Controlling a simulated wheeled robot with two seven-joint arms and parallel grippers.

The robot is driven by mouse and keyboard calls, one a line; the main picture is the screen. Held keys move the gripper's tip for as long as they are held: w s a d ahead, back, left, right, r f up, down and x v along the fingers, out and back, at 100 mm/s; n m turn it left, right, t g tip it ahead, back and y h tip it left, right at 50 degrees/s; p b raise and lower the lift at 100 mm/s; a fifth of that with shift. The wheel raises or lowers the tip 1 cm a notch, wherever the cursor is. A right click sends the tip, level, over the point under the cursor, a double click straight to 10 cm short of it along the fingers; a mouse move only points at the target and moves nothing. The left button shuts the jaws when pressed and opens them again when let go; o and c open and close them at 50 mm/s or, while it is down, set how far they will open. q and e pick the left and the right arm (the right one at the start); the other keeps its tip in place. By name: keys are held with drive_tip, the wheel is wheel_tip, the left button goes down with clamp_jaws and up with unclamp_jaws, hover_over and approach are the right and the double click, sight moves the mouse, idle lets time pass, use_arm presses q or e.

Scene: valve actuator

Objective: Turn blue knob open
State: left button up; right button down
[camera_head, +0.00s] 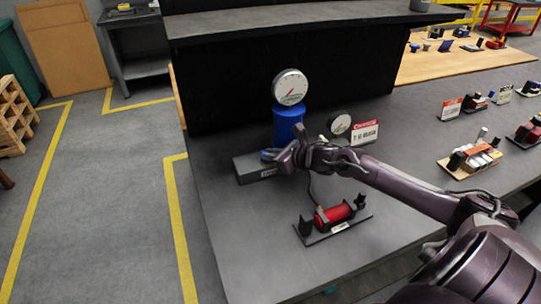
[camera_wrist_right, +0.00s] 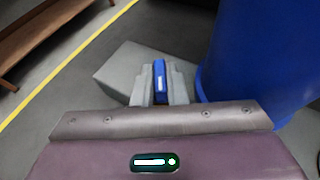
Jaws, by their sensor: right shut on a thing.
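The blue knob (camera_head: 269,154) shows on top of the grey valve box (camera_head: 247,170) near the table's left edge, partly hidden by my right gripper (camera_head: 279,159). In the right wrist view the blue knob (camera_wrist_right: 159,80) stands between the two grey fingers of the right gripper (camera_wrist_right: 160,88), which are shut on it. The grey box (camera_wrist_right: 112,72) shows behind the fingers there. How far the knob is turned is hard to tell. My left gripper is not in view.
A blue cylinder (camera_head: 287,127) with a round gauge (camera_head: 290,87) on top stands just behind the box; it also fills the wrist view's right side (camera_wrist_right: 255,50). A smaller gauge (camera_head: 340,123), a sign (camera_head: 366,132) and a red cylinder on a stand (camera_head: 334,214) are nearby.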

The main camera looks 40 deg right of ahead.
drive_tip(key=c, duration=1.5)
unclamp_jaws()
drive_tip(key=shift+o, duration=0.2)
drive_tip(key=p+v, duration=0.7)
drive_tip(key=v, duration=0.1)
drive_tip(key=shift+p, duration=0.4)
drive_tip(key=shift+c, duration=0.2)
